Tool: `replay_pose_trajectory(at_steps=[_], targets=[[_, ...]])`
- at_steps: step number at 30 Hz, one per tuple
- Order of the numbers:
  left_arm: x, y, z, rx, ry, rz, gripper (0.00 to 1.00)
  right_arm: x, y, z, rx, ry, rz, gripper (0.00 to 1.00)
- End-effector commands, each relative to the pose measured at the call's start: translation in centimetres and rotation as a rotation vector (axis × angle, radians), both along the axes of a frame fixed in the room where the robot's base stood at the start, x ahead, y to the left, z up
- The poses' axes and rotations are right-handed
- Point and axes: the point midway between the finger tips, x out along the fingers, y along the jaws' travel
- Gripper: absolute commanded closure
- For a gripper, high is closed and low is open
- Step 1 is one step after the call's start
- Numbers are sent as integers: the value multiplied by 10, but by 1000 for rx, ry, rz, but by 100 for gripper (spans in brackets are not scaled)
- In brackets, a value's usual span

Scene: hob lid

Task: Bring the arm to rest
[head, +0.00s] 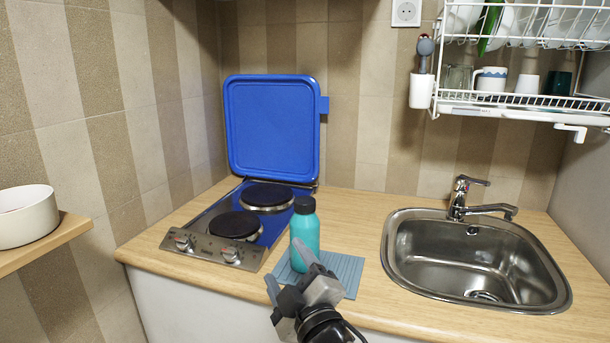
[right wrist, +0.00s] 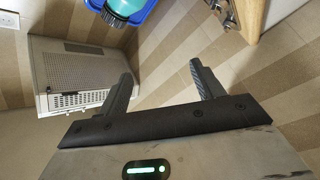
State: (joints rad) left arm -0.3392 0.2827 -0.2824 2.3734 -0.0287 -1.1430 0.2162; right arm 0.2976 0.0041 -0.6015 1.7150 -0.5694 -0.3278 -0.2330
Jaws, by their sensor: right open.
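My right gripper (head: 290,268) is at the front edge of the worktop, in front of the teal bottle (head: 305,236) and over the near part of the blue-grey ribbed mat (head: 348,270). Its jaws are open. In the right wrist view its two fingers (right wrist: 161,80) stand apart with nothing between them. The blue hob lid (head: 271,126) stands raised against the back wall behind the two-plate hob (head: 222,252). The bottle is upright with a dark cap and also shows in the right wrist view (right wrist: 126,5). My left gripper is in neither view.
A steel sink (head: 400,262) with a tap (head: 460,200) is at the right. A white dish rack (head: 510,97) hangs above it. A white bowl (head: 26,218) stands on a wooden shelf (head: 45,246) at the left. The worktop between mat and sink is clear.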

Motion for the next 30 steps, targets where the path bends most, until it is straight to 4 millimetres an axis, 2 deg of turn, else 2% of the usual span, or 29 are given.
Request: replay_pose_trajectory(at_steps=[1,4,6,9,12,18,24,29,30], targets=[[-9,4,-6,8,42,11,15,-9,-29,-27,64,135,-75,33],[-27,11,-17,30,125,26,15,-34,-82,-77,174,394,-218,33],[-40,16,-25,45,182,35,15,-60,-115,-110,240,567,-310,33],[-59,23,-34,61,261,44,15,-107,-153,-149,314,796,-427,33],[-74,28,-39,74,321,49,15,-149,-177,-173,360,966,-513,33],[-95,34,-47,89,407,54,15,-216,-206,-196,401,1198,-626,33],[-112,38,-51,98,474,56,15,-271,-223,-203,418,1370,-708,33],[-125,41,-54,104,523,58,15,-311,-233,-203,418,1492,-765,33],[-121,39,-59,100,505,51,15,-306,-231,-208,425,1477,-752,33]])
